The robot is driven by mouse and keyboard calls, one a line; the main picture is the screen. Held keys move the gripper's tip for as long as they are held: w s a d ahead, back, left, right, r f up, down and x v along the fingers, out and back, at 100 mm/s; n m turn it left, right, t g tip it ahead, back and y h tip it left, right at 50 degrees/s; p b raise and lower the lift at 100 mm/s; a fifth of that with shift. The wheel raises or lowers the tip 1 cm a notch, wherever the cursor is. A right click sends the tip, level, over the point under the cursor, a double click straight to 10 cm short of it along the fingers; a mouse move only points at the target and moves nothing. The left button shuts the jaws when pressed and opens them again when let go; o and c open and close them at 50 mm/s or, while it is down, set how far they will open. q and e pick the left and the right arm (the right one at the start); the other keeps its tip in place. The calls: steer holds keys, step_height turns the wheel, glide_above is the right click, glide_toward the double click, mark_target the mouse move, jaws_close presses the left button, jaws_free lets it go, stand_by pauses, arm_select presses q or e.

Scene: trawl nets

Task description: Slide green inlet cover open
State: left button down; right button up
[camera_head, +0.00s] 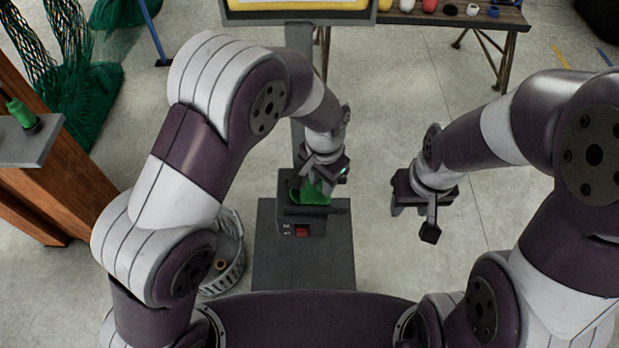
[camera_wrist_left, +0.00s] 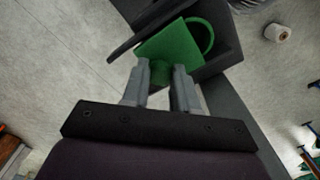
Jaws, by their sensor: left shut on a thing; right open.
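The green inlet cover (camera_head: 315,195) sits on top of a dark grey machine (camera_head: 288,222) in the middle of the head view. In the left wrist view it is a flat green plate (camera_wrist_left: 172,42) with a short green knob below. A green ring-shaped inlet rim (camera_wrist_left: 208,32) shows beside the plate, partly uncovered. My left gripper (camera_head: 320,178) is above the machine, its fingers (camera_wrist_left: 160,75) shut on the cover's knob. My right gripper (camera_head: 414,218) is open and empty, to the right of the machine, over the floor.
The machine has a red switch (camera_head: 302,231) and stands on a grey pedestal (camera_head: 303,272). A basket (camera_head: 232,262) stands left of it. A small shelf (camera_head: 22,150) with a green item is at left; a table (camera_head: 480,16) with several items is at the back right.

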arm_select(q)
steer(key=d, duration=0.3)
steer(key=shift+w+d, duration=0.1)
steer(key=shift+d, duration=0.25)
steer(key=c, duration=1.1)
jaws_free()
steer(key=shift+d, duration=0.15)
steer(key=shift+o, duration=1.2)
steer(key=shift+d, duration=0.1)
step_height(320, 180, up, 13)
steer(key=p, duration=0.2)
steer(key=shift+f, duration=0.15)
steer(key=shift+w+d, duration=0.1)
steer(key=shift+d, duration=0.05)
